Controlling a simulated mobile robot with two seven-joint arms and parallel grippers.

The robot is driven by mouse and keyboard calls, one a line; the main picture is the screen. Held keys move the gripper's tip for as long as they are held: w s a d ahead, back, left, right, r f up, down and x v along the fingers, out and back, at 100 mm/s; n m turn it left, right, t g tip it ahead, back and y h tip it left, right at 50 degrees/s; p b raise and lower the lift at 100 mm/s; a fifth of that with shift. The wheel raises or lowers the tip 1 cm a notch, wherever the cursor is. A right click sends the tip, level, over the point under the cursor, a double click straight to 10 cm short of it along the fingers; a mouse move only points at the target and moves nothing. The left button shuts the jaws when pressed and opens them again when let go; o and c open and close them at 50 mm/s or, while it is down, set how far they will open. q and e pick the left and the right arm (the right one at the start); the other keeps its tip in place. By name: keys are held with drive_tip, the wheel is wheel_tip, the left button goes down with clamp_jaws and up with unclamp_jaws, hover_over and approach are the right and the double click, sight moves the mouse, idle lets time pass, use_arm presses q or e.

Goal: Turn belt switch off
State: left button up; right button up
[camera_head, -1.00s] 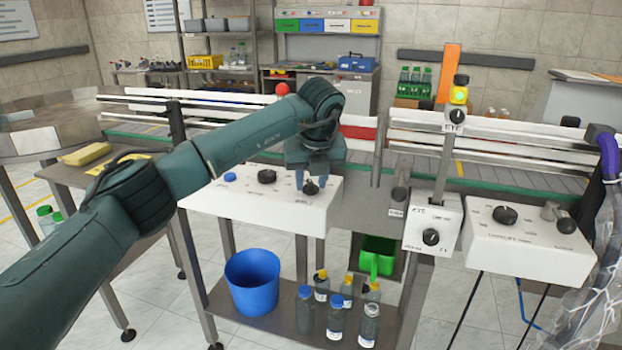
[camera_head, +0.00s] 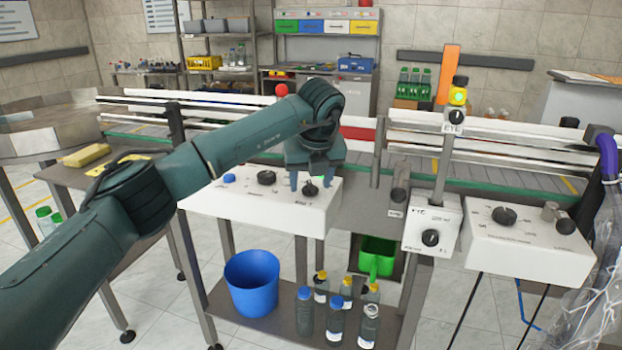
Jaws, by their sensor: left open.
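A white control box (camera_head: 230,202) stands in front of the conveyor belt (camera_head: 490,180). On its top are a blue button (camera_head: 229,178), a black knob (camera_head: 267,177) and a second black knob (camera_head: 310,190) at the right end. The labels are too small to read, so I cannot tell which one is marked as the belt switch. My left gripper (camera_head: 311,182) points down over the right-end knob. Its fingers are open and apart, one on each side of the knob. A small green spot shows beside this knob. My right gripper is out of view.
A post with an eye sensor box (camera_head: 432,225) and another white control box (camera_head: 525,245) stand to the right. A blue bucket (camera_head: 252,285) and several bottles (camera_head: 334,318) are on the lower shelf. A yellow block (camera_head: 87,155) lies on the left table.

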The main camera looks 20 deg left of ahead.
use_arm(q)
drive_tip(key=v, duration=1.3)
drive_tip(key=shift+s, duration=0.1)
